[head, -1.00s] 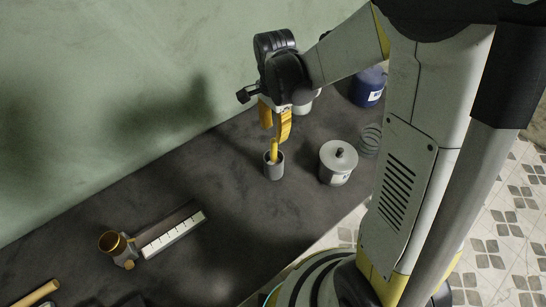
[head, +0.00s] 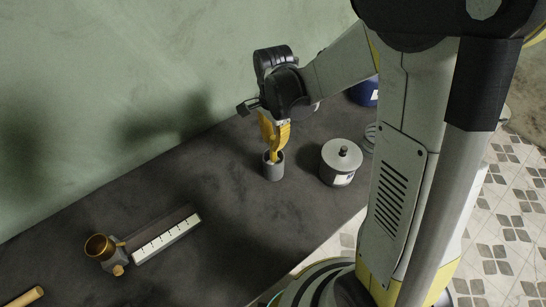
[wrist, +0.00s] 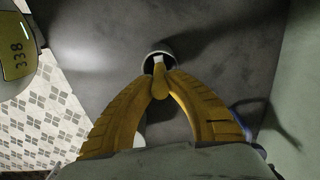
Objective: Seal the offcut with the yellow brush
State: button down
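A yellow brush (wrist: 159,83) stands handle up in a grey cup (head: 273,172) on the dark worktop. My gripper (head: 275,150) points down over the cup. Its two yellow fingers (wrist: 160,76) meet the brush handle from both sides and look shut on it. I cannot surely pick out the offcut. A long dark piece with a white, tick-marked face (head: 167,238) lies at the lower left, well apart from my gripper.
A lidded grey pot (head: 340,163) stands right of the cup, and a dark blue container (head: 364,93) is behind it. A brass cup (head: 99,247) is beside the marked piece. A wooden rod (head: 25,298) lies at the lower left. The green wall (head: 110,80) borders the worktop. The middle worktop is clear.

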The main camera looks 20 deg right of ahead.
jog(key=shift+r, duration=0.1)
jog(key=shift+r+p, duration=1.8)
jog(key=shift+r, duration=0.6)
